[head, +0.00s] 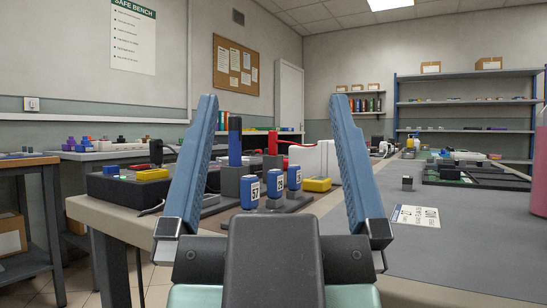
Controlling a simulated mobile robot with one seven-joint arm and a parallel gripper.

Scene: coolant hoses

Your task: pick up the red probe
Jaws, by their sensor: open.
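The red probe (273,142) looks like a short upright red cylinder standing in a dark grey holder block on the bench (400,258). A red lead appears to run right from near it, but I cannot tell whether the two are joined. My gripper (274,98) is open and empty, with one blue finger on each side of the picture's middle. The probe shows between the fingers, farther away than they are. Blue numbered bottles partly hide the holder's lower part.
A taller blue probe (235,135) stands left of the red one. Blue numbered bottles (275,184) stand in front. A yellow meter (318,184) lies to the right, and a black box (120,188) to the left. A printed card (415,216) lies on the grey mat, which has free room.

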